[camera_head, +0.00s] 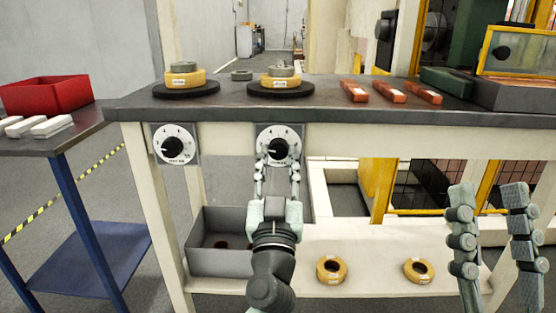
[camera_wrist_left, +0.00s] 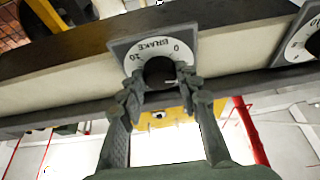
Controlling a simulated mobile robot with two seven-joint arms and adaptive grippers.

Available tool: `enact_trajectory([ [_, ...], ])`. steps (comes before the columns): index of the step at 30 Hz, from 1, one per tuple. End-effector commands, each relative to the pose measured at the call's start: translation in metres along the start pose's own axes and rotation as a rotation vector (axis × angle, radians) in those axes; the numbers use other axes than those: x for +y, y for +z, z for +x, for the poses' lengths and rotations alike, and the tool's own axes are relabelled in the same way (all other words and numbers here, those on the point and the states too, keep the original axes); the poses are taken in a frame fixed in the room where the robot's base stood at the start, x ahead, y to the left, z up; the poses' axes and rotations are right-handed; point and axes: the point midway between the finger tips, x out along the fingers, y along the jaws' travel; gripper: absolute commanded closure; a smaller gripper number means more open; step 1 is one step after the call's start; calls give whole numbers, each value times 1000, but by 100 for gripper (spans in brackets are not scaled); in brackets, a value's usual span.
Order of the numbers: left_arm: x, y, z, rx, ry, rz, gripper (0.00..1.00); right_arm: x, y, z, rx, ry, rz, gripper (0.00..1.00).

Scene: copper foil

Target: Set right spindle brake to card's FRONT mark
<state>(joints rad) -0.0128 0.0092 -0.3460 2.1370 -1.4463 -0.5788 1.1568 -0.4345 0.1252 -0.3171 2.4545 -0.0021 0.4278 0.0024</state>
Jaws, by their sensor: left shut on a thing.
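The right spindle brake dial (camera_head: 288,133) is a white round scale on a grey plate below the bench front. A second dial (camera_head: 174,133) with a black knob is further left. My right gripper (camera_head: 490,200) stands at the lower right, fingers up, apart and empty. I cannot make out a card with a FRONT mark.
On the bench (camera_head: 225,104) sit two spindles with yellow rolls (camera_head: 186,79) (camera_head: 281,81) and several orange bars (camera_head: 354,91). A grey bin (camera_head: 230,262) and two yellow rings (camera_head: 332,270) lie on the lower shelf. A red box (camera_head: 45,95) is at left.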

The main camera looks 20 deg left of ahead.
Motion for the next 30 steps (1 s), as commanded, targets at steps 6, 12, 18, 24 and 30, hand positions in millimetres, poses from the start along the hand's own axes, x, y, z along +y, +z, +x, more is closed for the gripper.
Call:
enact_trajectory([
  [6,0,0,0,0,1,3,96,0,0,0,0,0,-1,60],
  [12,-1,0,0,-1,17,42,96,0,2,2,-13,0,0,60],
  [18,-3,-2,0,0,62,150,96,-2,12,2,-95,0,8,60],
  [24,-5,-4,1,-1,129,313,96,-6,35,1,-260,-3,17,60],
  [30,-6,-4,1,0,184,443,96,-11,63,-11,-465,-8,28,60],
])
